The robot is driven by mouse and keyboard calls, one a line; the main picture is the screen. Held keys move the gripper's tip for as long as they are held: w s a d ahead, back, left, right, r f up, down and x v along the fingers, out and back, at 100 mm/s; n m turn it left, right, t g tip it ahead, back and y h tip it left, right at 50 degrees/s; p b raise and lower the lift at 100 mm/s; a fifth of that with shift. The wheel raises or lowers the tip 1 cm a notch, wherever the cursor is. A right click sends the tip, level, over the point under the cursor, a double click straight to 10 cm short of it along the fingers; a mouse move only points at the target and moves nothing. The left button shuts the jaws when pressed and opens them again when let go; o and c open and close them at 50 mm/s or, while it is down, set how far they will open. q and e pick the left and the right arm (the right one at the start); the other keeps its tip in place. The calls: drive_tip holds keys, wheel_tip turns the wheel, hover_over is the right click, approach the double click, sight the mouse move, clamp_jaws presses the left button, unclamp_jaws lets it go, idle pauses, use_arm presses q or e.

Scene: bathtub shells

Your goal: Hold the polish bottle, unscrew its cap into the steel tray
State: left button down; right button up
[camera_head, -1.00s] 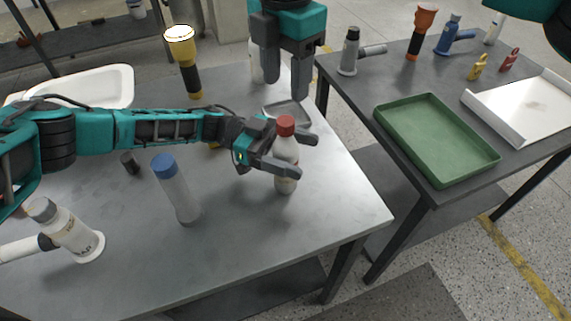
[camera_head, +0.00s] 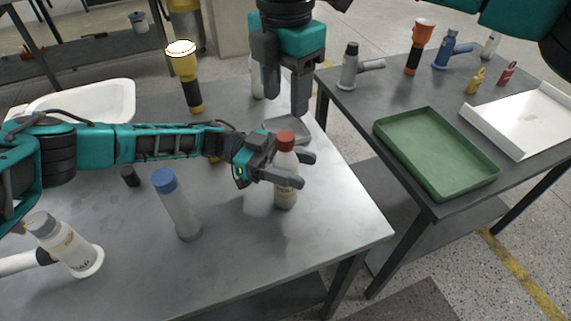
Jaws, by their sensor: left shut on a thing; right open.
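The polish bottle (camera_head: 284,196), pale with a red cap (camera_head: 284,141), stands upright near the right part of the steel table. My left gripper (camera_head: 300,170) is shut on its body below the cap, its fingers hiding part of the bottle. My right gripper (camera_head: 286,100) is open and empty, pointing down. In the picture it shows above the red cap, with a gap between them. The small grey steel tray (camera_head: 272,124) lies on the table behind the bottle. It is partly hidden by the bottle and my grippers.
A blue-capped bottle (camera_head: 178,207), a soap bottle (camera_head: 68,247), a small dark cylinder (camera_head: 130,176) and a yellow-black flashlight (camera_head: 188,75) stand on the table. A white basin (camera_head: 90,97) sits at back left. A green tray (camera_head: 437,190) is on the right table.

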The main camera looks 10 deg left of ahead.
sight(286, 136)
drive_tip(key=m, duration=0.4)
drive_tip(key=shift+m, duration=0.4)
drive_tip(key=m, duration=0.3)
drive_tip(key=shift+m, duration=0.4)
drive_tip(key=shift+f, duration=4.05)
